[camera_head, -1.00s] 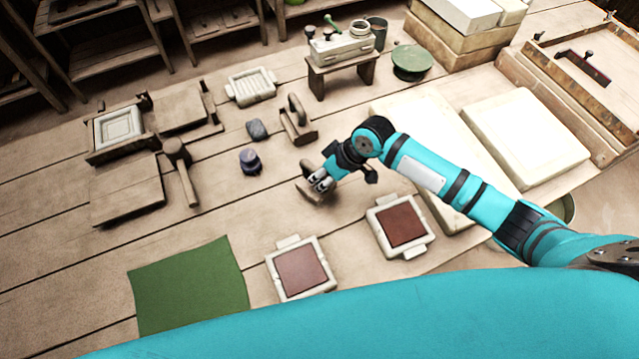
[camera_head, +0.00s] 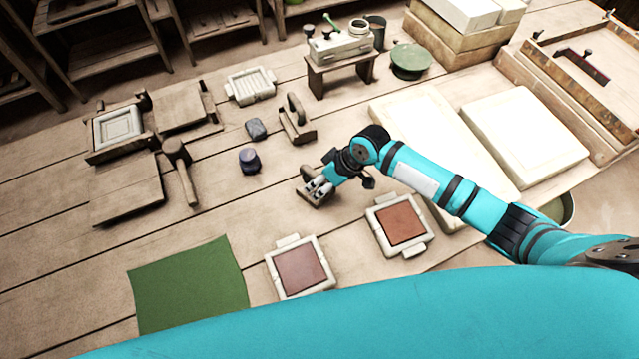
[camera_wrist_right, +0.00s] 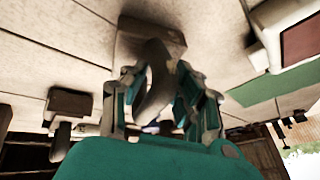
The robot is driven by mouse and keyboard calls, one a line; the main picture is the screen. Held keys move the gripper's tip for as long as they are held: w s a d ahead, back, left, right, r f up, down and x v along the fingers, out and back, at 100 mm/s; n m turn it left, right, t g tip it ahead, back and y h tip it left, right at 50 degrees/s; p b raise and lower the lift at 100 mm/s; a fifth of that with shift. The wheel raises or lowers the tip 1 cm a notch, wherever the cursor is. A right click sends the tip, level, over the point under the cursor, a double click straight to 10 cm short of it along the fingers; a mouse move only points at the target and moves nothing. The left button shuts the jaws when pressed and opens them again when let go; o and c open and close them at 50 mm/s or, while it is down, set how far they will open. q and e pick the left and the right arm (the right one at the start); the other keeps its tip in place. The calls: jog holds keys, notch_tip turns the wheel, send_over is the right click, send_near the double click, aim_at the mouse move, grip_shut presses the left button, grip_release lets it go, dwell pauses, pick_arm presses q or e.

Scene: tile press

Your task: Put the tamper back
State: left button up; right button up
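The fingers look closed on the handle. The block looks level, at or just above the tabletop; I cannot tell whether it touches. My fingers hide part of it in the head view (camera_head: 311,199). My left gripper is not in view.
Two white moulds with reddish clay, one right (camera_head: 374,215) and one left (camera_head: 272,262), lie nearer me. A green cloth (camera_head: 190,284) lies front left.

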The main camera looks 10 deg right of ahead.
jog(key=shift+r, duration=0.1)
jog(key=v, duration=1.2)
